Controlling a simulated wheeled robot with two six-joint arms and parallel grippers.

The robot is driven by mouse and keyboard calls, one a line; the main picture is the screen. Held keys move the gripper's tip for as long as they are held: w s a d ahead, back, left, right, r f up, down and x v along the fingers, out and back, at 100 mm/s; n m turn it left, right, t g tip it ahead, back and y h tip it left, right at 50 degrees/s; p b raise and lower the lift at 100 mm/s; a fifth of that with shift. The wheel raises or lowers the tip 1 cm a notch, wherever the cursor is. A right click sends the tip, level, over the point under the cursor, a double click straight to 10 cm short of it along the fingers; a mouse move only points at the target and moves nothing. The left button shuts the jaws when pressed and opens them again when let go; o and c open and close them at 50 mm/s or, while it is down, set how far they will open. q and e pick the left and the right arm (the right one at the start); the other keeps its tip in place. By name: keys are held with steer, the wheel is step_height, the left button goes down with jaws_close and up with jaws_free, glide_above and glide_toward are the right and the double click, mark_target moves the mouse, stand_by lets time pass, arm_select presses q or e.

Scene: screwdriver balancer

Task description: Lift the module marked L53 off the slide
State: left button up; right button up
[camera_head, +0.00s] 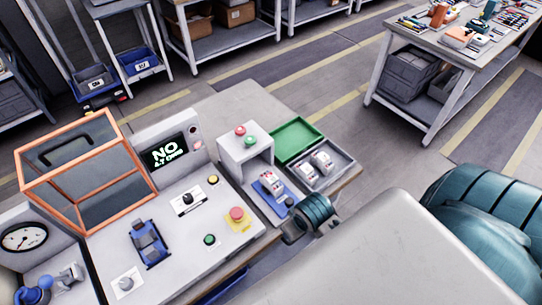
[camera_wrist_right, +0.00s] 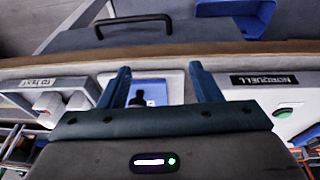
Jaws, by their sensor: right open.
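A small white module with red marks (camera_head: 271,182) sits on the blue slide (camera_head: 260,189) in front of the white housing (camera_head: 236,152). Its marking is too small to read, so I cannot confirm L53. A dark knob stands at the slide's near end. My right gripper (camera_wrist_right: 159,70) is open, with its two dark blue fingers apart and nothing held between them. In the right wrist view, the slide's blue surface (camera_wrist_right: 153,86) and the dark knob (camera_wrist_right: 138,99) show beyond the gap. In the head view the right gripper is just in front of the slide. My left gripper is out of view.
A grey tray (camera_head: 345,160) with two white modules is right of the slide, and a green tray (camera_head: 297,138) is behind it. Left are a red button (camera_head: 237,214), a display (camera_head: 168,151) and an orange-framed box (camera_head: 120,137).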

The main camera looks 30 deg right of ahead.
steer(key=w+r, duration=0.4)
steer(key=g, duration=0.2)
glide_toward(271, 177)
steer(key=shift+s+d+f+y+p, duration=0.15)
steer(key=shift+s+d+y+p, duration=0.1)
steer(key=shift+s+y+p, duration=0.1)
steer(key=f, duration=0.1)
steer(key=f+p, duration=0.1)
steer(key=f, duration=0.3)
steer(key=shift+w, duration=0.3)
steer(key=shift+w+f+p, duration=0.15)
steer(key=shift+f+p, duration=0.35)
steer(key=shift+p, duration=0.1)
steer(key=f, duration=0.1)
steer(key=f+p, duration=0.1)
steer(key=f, duration=0.1)
steer(key=shift+w+f+p, duration=0.15)
steer(key=shift+w+p, duration=0.1)
steer(key=shift+p, duration=0.05)
steer(key=shift+w+f, duration=0.1)
steer(key=shift+f, duration=0.45)
jaws_close()
